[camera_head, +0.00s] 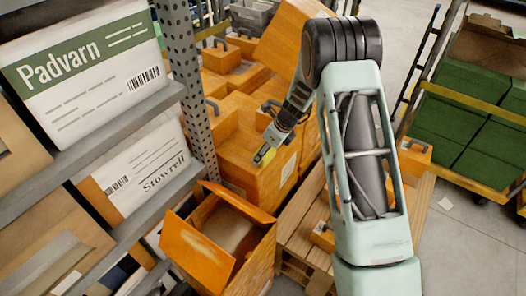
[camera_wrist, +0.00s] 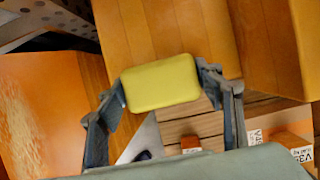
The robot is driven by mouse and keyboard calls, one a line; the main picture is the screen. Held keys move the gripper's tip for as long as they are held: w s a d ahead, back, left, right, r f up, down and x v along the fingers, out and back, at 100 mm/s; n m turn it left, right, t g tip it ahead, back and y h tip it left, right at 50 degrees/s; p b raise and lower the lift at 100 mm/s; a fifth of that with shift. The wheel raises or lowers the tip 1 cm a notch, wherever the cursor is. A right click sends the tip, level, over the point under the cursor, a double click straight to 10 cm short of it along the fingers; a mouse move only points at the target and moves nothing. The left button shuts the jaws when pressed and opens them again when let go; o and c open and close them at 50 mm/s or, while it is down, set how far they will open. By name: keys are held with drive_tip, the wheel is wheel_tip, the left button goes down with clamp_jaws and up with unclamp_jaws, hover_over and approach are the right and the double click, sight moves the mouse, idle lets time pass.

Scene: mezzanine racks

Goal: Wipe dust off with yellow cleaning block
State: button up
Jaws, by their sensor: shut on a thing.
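My gripper (camera_head: 268,151) is shut on the yellow cleaning block (camera_head: 262,157) and holds it by two opposite sides. In the wrist view the yellow block (camera_wrist: 160,83) is centred between the two fingers, its broad face clear. In the head view the block is beside the orange stacked boxes, above and right of an open orange box (camera_head: 177,252). Whether the block touches anything is unclear. A pale, speckled patch that looks like dust (camera_wrist: 18,130) lies on an orange panel at the left of the wrist view.
A grey metal rack (camera_head: 110,125) with white and brown cartons stands on the left. Orange boxes (camera_head: 240,150) are stacked behind the gripper. A wooden pallet (camera_head: 292,240) lies below. A cart with green crates (camera_head: 455,100) is on the right. Bare floor (camera_head: 455,235) shows at lower right.

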drive_tip(key=shift+r+p, duration=2.45)
drive_tip(key=shift+r, duration=0.55)
wheel_tip(320, 180, up, 3)
drive_tip(key=p, duration=0.2)
drive_tip(key=shift+r+p, duration=0.1)
drive_tip(key=shift+p, duration=0.2)
